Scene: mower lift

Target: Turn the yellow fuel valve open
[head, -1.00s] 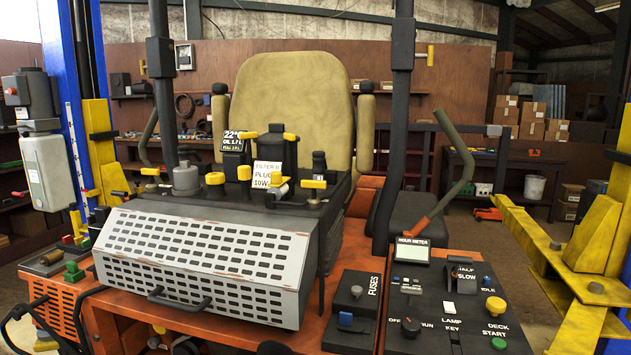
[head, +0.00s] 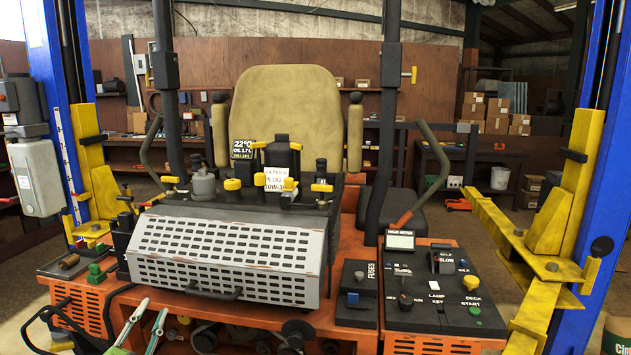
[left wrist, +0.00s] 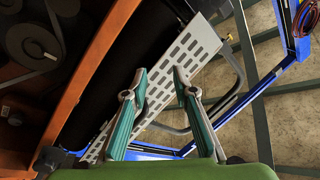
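Several yellow handles and caps sit on the mower's engine deck in the head view, among them a cap (head: 233,184), a T-shaped handle (head: 322,188) and a lever (head: 170,179) at the left. No label tells me which is the fuel valve. My left gripper (head: 152,309) is low at the bottom left, in front of the white slotted cover (head: 228,258) and below those handles. Its two fingers are apart and empty. In the left wrist view the open fingertips (left wrist: 159,74) point toward the slotted cover (left wrist: 180,70). My right gripper is not in view.
A control panel (head: 430,312) with knobs and a fuse box (head: 356,305) lie to the right. A handle bar (head: 213,291) sticks out from the cover. Blue lift posts with yellow arms (head: 525,245) flank the mower. Dark upright posts rise beside the seat (head: 284,118).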

